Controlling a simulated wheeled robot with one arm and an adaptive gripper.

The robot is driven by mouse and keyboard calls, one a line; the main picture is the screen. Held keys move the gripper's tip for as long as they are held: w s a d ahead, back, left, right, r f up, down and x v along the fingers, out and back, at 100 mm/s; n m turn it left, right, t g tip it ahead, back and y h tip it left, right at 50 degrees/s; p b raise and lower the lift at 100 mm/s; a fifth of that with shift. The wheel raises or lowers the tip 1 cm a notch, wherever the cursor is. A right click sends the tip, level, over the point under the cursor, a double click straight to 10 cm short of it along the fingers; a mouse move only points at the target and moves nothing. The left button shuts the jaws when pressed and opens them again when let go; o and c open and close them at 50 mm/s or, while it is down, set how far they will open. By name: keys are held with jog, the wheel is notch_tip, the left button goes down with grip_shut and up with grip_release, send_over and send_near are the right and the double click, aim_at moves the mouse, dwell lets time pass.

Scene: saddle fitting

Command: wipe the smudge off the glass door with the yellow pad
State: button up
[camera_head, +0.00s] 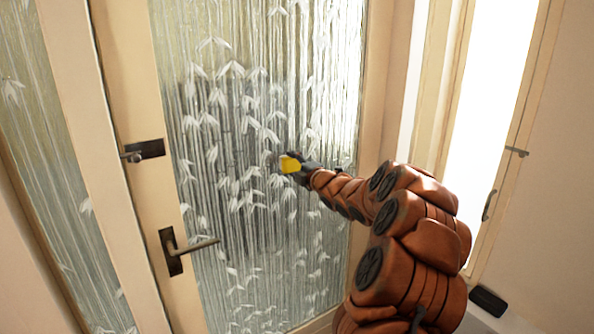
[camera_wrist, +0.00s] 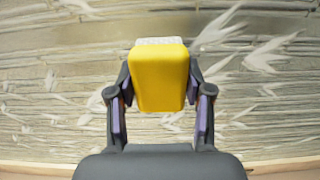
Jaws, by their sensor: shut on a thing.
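My gripper (camera_head: 300,170) is shut on the yellow pad (camera_head: 289,164), in front of the glass door (camera_head: 230,90). In the wrist view the yellow pad (camera_wrist: 160,78) sits between the two fingers of my gripper (camera_wrist: 160,98), with a pale layer at its far end. The pad is close to the patterned glass (camera_wrist: 60,80); I cannot tell whether it touches. The glass carries white leaf shapes and vertical streaks. I cannot make out a separate smudge; a greyish darker area shows behind the pattern around the pad.
A lever handle (camera_head: 185,247) sticks out from the door frame at lower left, with a dark lock (camera_head: 146,150) above it. A bright window (camera_head: 497,110) is at right. A small black object (camera_head: 488,300) lies at lower right.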

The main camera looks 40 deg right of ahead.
aim_at(267, 163)
jog(key=shift+w+a+f+b, duration=0.1)
jog(key=shift+w+a+b, duration=0.05)
jog(key=shift+a+b, duration=1.55)
jog(key=shift+w+a+f+b, duration=0.15)
jog(key=shift+a+b, duration=1.15)
jog(key=shift+b, duration=0.75)
jog(key=shift+w+a+r+b, duration=0.1)
jog(key=shift+a+r+b, duration=0.05)
jog(key=shift+a+b, duration=1.05)
jog(key=shift+a+r, duration=0.1)
jog(key=shift+a, duration=0.1)
jog(key=shift+r, duration=0.4)
jog(key=shift+d+p, duration=0.75)
jog(key=shift+s+d+p, duration=0.15)
jog(key=shift+d+p, duration=0.75)
jog(key=shift+d, duration=0.7)
jog(key=shift+s+d+p, duration=0.15)
jog(key=shift+d+p, duration=0.8)
jog(key=shift+d, duration=0.65)
jog(key=shift+s+d+p, duration=0.15)
jog(key=shift+d+p, duration=0.75)
jog(key=shift+d, duration=0.7)
jog(key=shift+f+b, duration=0.15)
jog(key=shift+b, duration=0.2)
jog(key=shift+a, duration=0.1)
